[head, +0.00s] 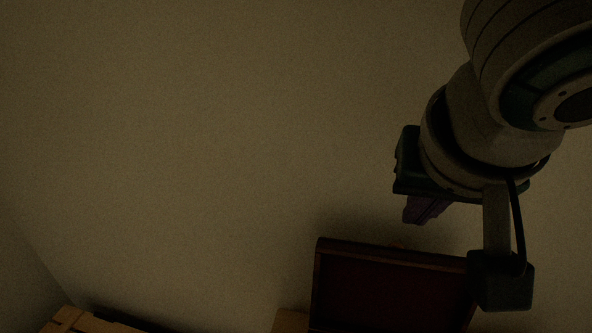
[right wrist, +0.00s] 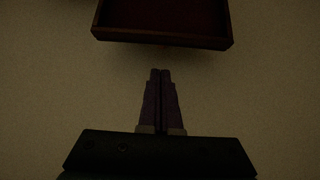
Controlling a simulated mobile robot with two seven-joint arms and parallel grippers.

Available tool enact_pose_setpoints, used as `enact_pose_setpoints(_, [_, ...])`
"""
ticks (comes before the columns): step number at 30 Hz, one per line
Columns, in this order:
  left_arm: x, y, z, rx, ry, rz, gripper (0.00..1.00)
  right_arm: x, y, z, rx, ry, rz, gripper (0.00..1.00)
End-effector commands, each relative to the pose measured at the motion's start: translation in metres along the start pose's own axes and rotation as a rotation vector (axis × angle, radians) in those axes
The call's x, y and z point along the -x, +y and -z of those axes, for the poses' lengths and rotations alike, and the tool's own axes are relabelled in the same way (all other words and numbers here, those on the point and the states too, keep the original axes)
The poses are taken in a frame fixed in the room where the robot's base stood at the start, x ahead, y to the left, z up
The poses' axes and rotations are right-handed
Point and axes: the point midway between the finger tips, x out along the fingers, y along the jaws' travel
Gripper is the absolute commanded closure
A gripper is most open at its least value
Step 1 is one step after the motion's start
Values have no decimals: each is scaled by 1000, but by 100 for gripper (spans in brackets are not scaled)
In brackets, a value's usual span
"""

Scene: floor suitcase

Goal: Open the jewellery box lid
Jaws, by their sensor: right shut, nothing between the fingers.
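The jewellery box lid (head: 392,285) shows at the bottom of the head view as a dark red-brown panel with a raised wooden rim. It appears to stand up, its recessed inner face towards the head camera; the box body is below the frame. In the right wrist view the lid's rim (right wrist: 165,39) crosses the top, around a dark red inside. My right gripper (head: 420,213) is above the lid's top edge in the head view. Its fingers (right wrist: 160,78) are together and empty, with a visible gap to the rim. My left gripper is out of view.
A light wooden slatted piece (head: 82,322) is at the bottom left. A bit of light wood (head: 290,321) shows just left of the lid. A plain beige wall (head: 200,150) fills most of the view, which is dim.

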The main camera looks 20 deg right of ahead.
Motion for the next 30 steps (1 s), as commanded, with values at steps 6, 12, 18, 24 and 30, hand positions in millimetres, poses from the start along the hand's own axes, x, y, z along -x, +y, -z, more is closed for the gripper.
enact_pose_setpoints(6, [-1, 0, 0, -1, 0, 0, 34, -30, 0, 1, -1, 2, -3, 100])
enact_pose_setpoints(12, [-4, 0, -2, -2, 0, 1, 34, -67, 0, 0, 0, 1, 0, 100])
enact_pose_setpoints(18, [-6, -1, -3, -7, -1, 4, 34, -90, -1, 0, 1, 1, 2, 100])
enact_pose_setpoints(24, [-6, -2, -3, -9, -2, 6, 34, -95, -1, 0, 2, 0, 4, 100])
enact_pose_setpoints(30, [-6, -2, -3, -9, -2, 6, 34, -95, -1, 0, 2, 0, 4, 100])
